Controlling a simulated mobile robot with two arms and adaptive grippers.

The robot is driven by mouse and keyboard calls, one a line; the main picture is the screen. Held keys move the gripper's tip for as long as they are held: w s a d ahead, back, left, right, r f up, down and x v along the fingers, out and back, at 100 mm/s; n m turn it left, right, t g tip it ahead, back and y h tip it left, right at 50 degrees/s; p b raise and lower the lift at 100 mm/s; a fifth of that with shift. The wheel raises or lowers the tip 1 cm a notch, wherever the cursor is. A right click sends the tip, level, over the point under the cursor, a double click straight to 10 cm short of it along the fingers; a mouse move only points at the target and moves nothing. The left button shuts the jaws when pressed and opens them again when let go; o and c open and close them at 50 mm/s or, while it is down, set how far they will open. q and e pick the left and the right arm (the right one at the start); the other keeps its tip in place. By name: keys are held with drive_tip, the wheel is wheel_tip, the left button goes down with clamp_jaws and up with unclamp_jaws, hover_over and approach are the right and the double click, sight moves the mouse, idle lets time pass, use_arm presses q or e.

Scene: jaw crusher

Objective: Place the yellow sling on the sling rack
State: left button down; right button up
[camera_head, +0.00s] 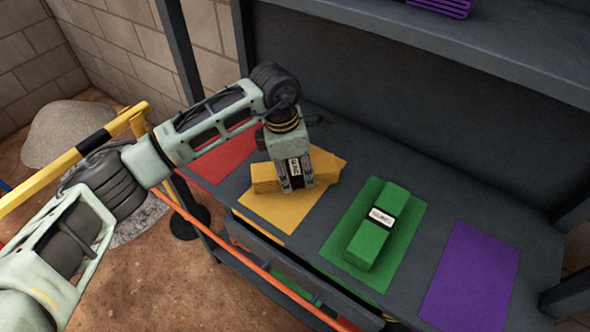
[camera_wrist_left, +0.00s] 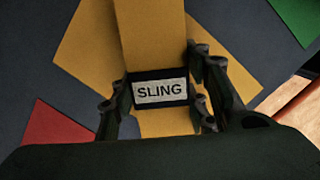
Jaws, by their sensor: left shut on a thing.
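The yellow sling (camera_head: 265,178) is a folded yellow bundle with a dark band and a white label reading SLING. It is at the yellow mat (camera_head: 281,211) on the grey rack shelf (camera_head: 335,150), turned at an angle to the mat. My left gripper (camera_head: 297,187) points down and is shut on the sling around its label. In the left wrist view the sling (camera_wrist_left: 152,40) runs between the two fingers (camera_wrist_left: 158,100). I cannot tell whether the sling touches the mat or is slightly above it. My right gripper is not in view.
A green sling (camera_head: 370,235) lies on the green mat (camera_head: 401,225) to the right. The purple mat (camera_head: 470,278) is bare; the red mat (camera_head: 222,152) shows behind my arm. An upper shelf (camera_head: 450,45) overhangs the back. A yellow barrier (camera_head: 75,160) stands at left.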

sight(287, 168)
use_arm(q)
drive_tip(key=shift+f, duration=0.15)
drive_tip(key=c, duration=1)
unclamp_jaws()
drive_tip(key=r+p, duration=0.1)
drive_tip(key=r, duration=0.2)
drive_tip(key=a+r+p, duration=0.1)
drive_tip(key=r+p, duration=0.1)
drive_tip(key=r, duration=0.2)
drive_tip(key=r+p, duration=0.2)
drive_tip(key=r, duration=0.2)
drive_tip(key=shift+s+a, duration=0.1)
drive_tip(key=shift+a, duration=0.2)
drive_tip(key=shift+a+r+p, duration=0.1)
drive_tip(key=shift+r+p, duration=0.2)
drive_tip(key=shift+r, duration=0.35)
